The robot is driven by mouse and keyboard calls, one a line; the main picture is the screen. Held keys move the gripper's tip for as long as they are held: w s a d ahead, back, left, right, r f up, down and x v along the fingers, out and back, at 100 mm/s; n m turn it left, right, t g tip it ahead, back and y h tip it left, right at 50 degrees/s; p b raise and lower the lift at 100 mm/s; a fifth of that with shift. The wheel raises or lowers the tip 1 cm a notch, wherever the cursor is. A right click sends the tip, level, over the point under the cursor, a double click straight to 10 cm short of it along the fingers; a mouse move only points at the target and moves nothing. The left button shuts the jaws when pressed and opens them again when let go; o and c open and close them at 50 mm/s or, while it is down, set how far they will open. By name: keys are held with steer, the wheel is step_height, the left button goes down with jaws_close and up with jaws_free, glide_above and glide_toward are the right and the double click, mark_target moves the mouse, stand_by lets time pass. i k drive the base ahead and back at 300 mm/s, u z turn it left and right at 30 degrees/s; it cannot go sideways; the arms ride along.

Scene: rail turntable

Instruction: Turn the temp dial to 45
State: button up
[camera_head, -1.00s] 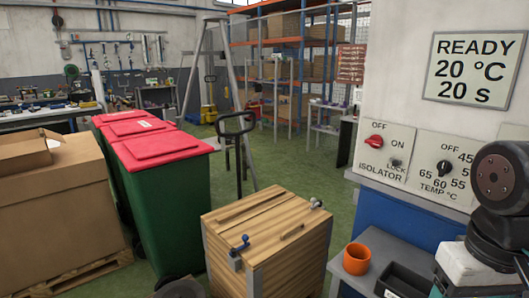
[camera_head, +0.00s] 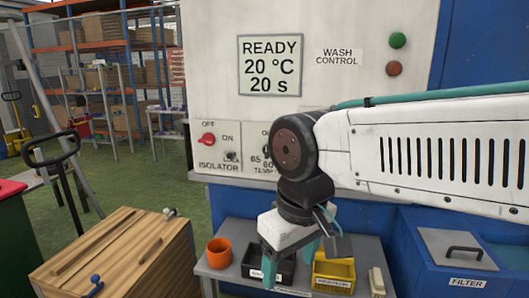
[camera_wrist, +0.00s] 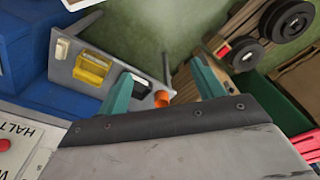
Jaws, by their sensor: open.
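The temp panel (camera_head: 252,146) is on the white wall cabinet, right of the isolator panel, in the head view. My arm covers most of it; parts of OFF, 65, 60 and TEMP show, and the dial's setting cannot be read. The display (camera_head: 270,65) above reads READY, 20 °C, 20 s. My gripper (camera_head: 298,268) points down over the grey shelf, below and apart from the panel. In the wrist view its two teal fingers (camera_wrist: 161,70) stand wide apart with nothing between them. The dial is not visible there.
The red isolator switch (camera_head: 207,139) is left of the temp panel. The shelf holds an orange pot (camera_head: 219,252), a black bin (camera_head: 266,267) and a yellow bin (camera_head: 333,272). A wooden crate (camera_head: 115,250) stands at lower left. Green floor is open behind it.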

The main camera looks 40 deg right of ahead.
mark_target(266, 149)
steer(key=u, duration=2.5)
steer(key=k, duration=1)
steer(key=z, duration=1.75)
steer(key=i, duration=0.55)
steer(key=z, duration=0.05)
